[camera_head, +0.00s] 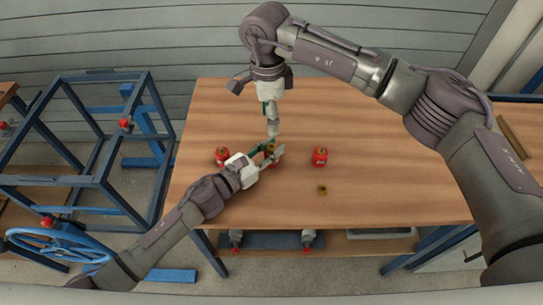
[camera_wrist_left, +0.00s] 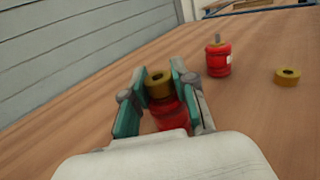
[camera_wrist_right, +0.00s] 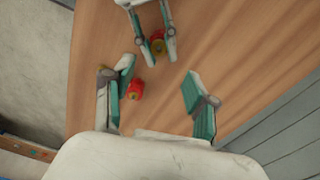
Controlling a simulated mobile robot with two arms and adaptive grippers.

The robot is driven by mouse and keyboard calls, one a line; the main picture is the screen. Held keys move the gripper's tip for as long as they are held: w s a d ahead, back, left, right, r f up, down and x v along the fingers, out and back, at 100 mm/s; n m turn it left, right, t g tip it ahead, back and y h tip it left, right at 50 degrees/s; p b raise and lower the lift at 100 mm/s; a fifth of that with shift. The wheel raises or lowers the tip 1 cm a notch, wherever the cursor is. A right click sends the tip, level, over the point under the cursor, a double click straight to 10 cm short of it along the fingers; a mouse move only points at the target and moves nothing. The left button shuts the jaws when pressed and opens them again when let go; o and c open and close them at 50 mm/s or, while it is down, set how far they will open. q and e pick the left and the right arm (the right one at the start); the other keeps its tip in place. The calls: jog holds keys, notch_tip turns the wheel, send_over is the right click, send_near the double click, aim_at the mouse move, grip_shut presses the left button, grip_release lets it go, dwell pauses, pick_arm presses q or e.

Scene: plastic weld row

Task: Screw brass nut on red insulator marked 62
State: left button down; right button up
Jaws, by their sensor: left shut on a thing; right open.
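My left gripper (camera_head: 274,152) is shut on a brass nut (camera_wrist_left: 158,84), which sits at the top of a red insulator (camera_wrist_left: 170,114) standing on the table. The fingers hide part of the insulator. The left gripper also shows in the right wrist view (camera_wrist_right: 157,50). A second red insulator (camera_head: 320,157) stands to the right, with a bare stud on top in the left wrist view (camera_wrist_left: 218,60). A third red insulator (camera_head: 222,156) stands to the left. My right gripper (camera_wrist_right: 158,78) is open and empty above the table. I cannot read the number 62 on any insulator.
A loose brass nut (camera_head: 322,190) lies on the wooden table (camera_head: 400,190). The table's right side and front are clear. A blue frame (camera_head: 95,150) stands on the floor at the left. A grey slatted wall is behind the table.

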aim_at(272, 148)
jog(key=r+n, duration=0.1)
jog(key=n, duration=0.7)
jog(key=r+n, duration=0.1)
jog(key=n, duration=0.7)
jog(key=a+r+n, duration=0.1)
jog(key=n, duration=0.7)
jog(key=shift+w+n+g+h, duration=0.35)
jog(key=shift+n+g+h, duration=0.05)
jog(key=shift+d+f, duration=0.1)
jog(key=f, duration=0.8)
jog(key=s+d+f, duration=0.1)
jog(key=f, duration=0.2)
jog(key=shift+f, duration=0.4)
grip_shut()
jog(key=shift+c, duration=0.5)
grip_release()
jog(key=shift+r, duration=0.1)
